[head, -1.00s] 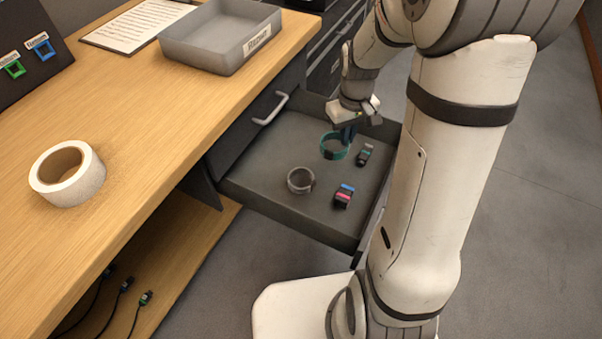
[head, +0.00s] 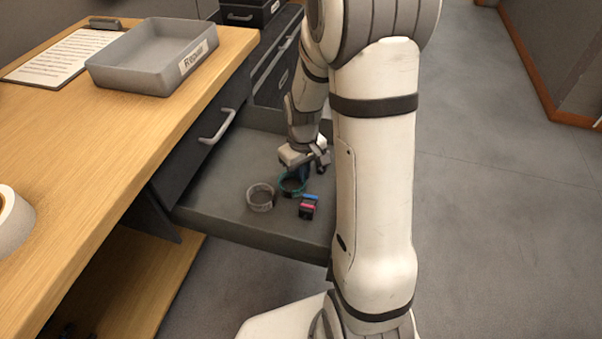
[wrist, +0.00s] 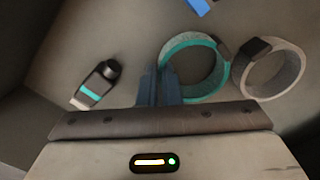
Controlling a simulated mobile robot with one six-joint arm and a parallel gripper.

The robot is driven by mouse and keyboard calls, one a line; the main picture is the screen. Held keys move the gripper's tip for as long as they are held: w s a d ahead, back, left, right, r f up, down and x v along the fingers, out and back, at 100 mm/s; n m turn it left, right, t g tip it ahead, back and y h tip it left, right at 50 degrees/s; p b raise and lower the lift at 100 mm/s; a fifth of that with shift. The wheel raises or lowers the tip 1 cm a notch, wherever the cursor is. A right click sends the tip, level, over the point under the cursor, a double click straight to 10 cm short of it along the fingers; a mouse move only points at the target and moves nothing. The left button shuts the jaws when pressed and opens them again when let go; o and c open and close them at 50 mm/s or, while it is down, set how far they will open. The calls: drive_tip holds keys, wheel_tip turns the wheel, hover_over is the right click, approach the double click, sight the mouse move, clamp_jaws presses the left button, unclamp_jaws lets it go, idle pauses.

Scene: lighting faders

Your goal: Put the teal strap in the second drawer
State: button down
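The teal strap (head: 293,185) is a round band over the open grey drawer (head: 215,205); I cannot tell whether it touches the drawer floor. In the wrist view the teal strap (wrist: 222,72) has its left edge between the blue fingers of my gripper (wrist: 160,82). The fingers are close together on the band. In the head view my gripper (head: 304,172) is low over the drawer, partly hidden by my arm. The open drawer lies below a closed drawer front with a handle (head: 218,127).
A grey strap (head: 261,197) sits close beside the teal one. A black block with red and blue (head: 308,206) lies nearby. A dark clip with a teal stripe (wrist: 95,87) is left of my fingers. A grey tray (head: 130,75) stands on the desk.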

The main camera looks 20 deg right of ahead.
drive_tip(key=c, duration=2.1)
unclamp_jaws()
drive_tip(key=shift+f, duration=0.15)
drive_tip(key=o, duration=0.5)
wheel_tip(320, 180, up, 12)
drive_tip(key=f+p, duration=0.1)
drive_tip(key=p, duration=0.3)
drive_tip(key=s+a+r+m, duration=0.1)
drive_tip(key=s+r, duration=0.1)
drive_tip(key=s, duration=0.3)
drive_tip(key=s+a+r+m, duration=0.1)
drive_tip(key=s+a+r, duration=0.1)
drive_tip(key=s, duration=0.3)
drive_tip(key=s+a+r+m+t, duration=0.1)
drive_tip(key=s+r, duration=0.3)
drive_tip(key=s, duration=0.1)
drive_tip(key=shift+s+a, duration=0.2)
drive_tip(key=shift+a, duration=0.15)
